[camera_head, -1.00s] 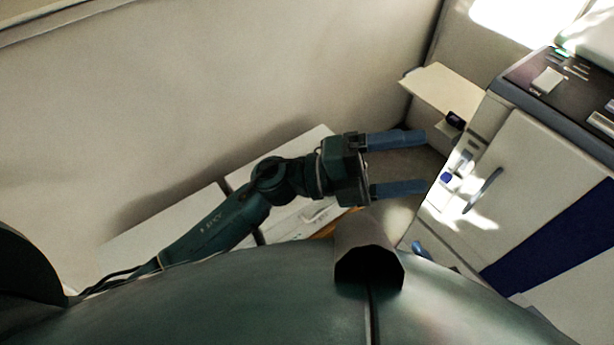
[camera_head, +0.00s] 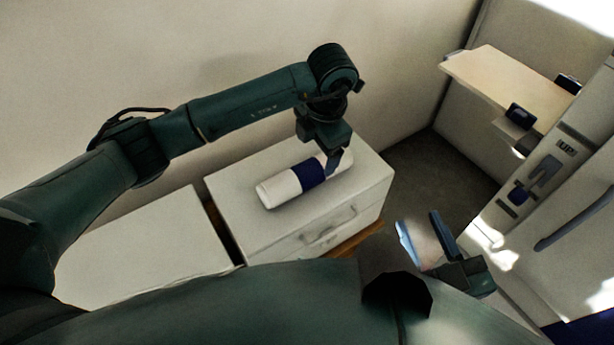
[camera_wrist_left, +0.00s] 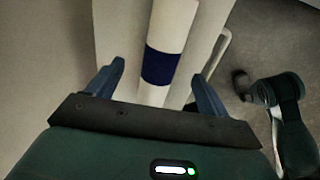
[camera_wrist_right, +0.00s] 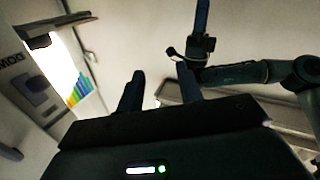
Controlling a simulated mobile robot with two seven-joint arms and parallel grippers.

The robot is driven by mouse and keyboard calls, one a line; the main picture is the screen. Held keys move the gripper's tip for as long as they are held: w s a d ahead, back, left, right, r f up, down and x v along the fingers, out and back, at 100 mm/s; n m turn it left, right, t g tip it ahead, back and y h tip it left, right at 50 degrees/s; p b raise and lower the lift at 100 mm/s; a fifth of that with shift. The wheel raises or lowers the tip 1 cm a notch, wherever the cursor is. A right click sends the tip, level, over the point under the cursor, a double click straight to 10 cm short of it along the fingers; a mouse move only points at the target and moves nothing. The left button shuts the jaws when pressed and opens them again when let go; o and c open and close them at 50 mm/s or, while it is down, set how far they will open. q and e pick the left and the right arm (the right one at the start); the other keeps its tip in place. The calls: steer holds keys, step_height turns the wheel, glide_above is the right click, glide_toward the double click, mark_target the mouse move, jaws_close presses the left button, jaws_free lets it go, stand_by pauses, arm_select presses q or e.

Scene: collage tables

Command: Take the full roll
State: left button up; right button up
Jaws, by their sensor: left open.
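A white roll with a dark blue band (camera_head: 285,189) lies on its side on top of a white drawer cabinet (camera_head: 232,200). My left gripper (camera_head: 338,160) points down over the far right end of the roll in the head view. In the left wrist view, the roll (camera_wrist_left: 170,28) runs between the open fingers of my left gripper (camera_wrist_left: 158,90), its blue band just ahead of them. I cannot tell how high the fingers are above it. My right gripper (camera_head: 422,235) is low in front of the cabinet, open and empty; its fingers (camera_wrist_right: 160,90) stand apart in the right wrist view.
A second white cabinet top (camera_head: 160,245) stands left of the first, bare where visible. A wooden shelf (camera_head: 515,85) juts out at the right beside a large white machine (camera_head: 565,190). A wall (camera_head: 200,60) closes the back. Dark floor (camera_head: 435,180) is free between cabinet and machine.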

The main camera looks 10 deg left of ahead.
mark_target(315, 165)
arm_select(q)
step_height(315, 165, down, 2)
steer(key=shift+w+f, duration=0.15)
steer(key=shift+f, duration=0.1)
steer(key=f+b, duration=0.2)
steer(key=f, duration=0.2)
steer(key=shift+a+f, duration=0.15)
steer(key=shift+a, duration=0.05)
steer(key=shift+w+a+f, duration=0.1)
steer(key=shift+w+f, duration=0.05)
steer(key=shift+f, duration=0.3)
arm_select(e)
steer(key=shift+s+a+n+t+y, duration=0.1)
steer(key=shift+a+n+t+y, duration=0.35)
steer(key=shift+y, duration=0.25)
arm_select(q)
steer(key=shift+r, duration=0.1)
